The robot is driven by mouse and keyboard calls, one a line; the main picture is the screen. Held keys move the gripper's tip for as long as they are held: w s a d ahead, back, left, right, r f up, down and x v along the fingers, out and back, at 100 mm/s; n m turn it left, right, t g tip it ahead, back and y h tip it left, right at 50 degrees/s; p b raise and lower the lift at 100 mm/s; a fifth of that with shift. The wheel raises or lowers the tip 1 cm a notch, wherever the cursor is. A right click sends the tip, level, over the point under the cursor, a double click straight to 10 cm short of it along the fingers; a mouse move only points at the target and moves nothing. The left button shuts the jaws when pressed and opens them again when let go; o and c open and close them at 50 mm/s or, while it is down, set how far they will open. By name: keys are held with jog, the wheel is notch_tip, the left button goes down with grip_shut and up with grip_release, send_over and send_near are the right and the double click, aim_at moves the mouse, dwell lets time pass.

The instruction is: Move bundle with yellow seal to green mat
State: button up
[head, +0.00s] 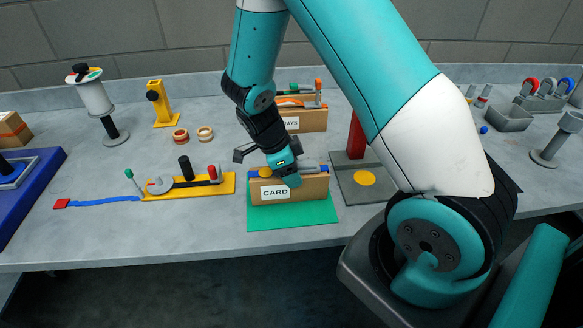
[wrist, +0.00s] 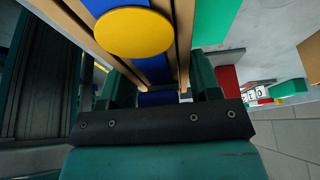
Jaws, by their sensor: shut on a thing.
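The bundle with the yellow seal (head: 312,188) is a brown block with a white CARD label, a blue strap and a round yellow seal. In the head view it stands upright at or just above the green mat (head: 262,222); I cannot tell whether its base touches. My gripper (head: 279,170) is shut on the bundle from above. In the wrist view the yellow seal (wrist: 134,33) lies on the blue strap between brown edges, just beyond the jaws (wrist: 160,92). The green mat shows to its right (wrist: 213,20). The gripper hides part of the bundle's top.
A grey plate with a yellow disc and red post (head: 357,135) is close on the right. A yellow base with small parts (head: 225,186) is on the left. The bench's front edge lies near the mat.

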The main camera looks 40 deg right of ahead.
jog(key=o, duration=0.8)
jog(key=shift+f, duration=0.15)
jog(key=shift+c, duration=0.2)
jog(key=o, duration=0.5)
jog(key=shift+c, duration=0.2)
jog(key=shift+r, duration=0.2)
jog(key=b+v, duration=0.3)
jog(key=v, duration=0.8)
jog(key=s+a+r+n+t+y, duration=0.1)
jog(key=s+a+r+n+y, duration=0.3)
jog(key=n, duration=1.2)
jog(key=s+a+r+n+t+y, duration=0.1)
jog(key=s+a+r+n+y, duration=0.2)
jog(key=s+a+n, duration=1)
notch_tip(320, 180, up, 3)
jog(key=s+n, duration=0.1)
jog(key=n, duration=0.2)
jog(key=shift+s+a+f+y, duration=0.2)
jog(key=shift+y, duration=0.2)
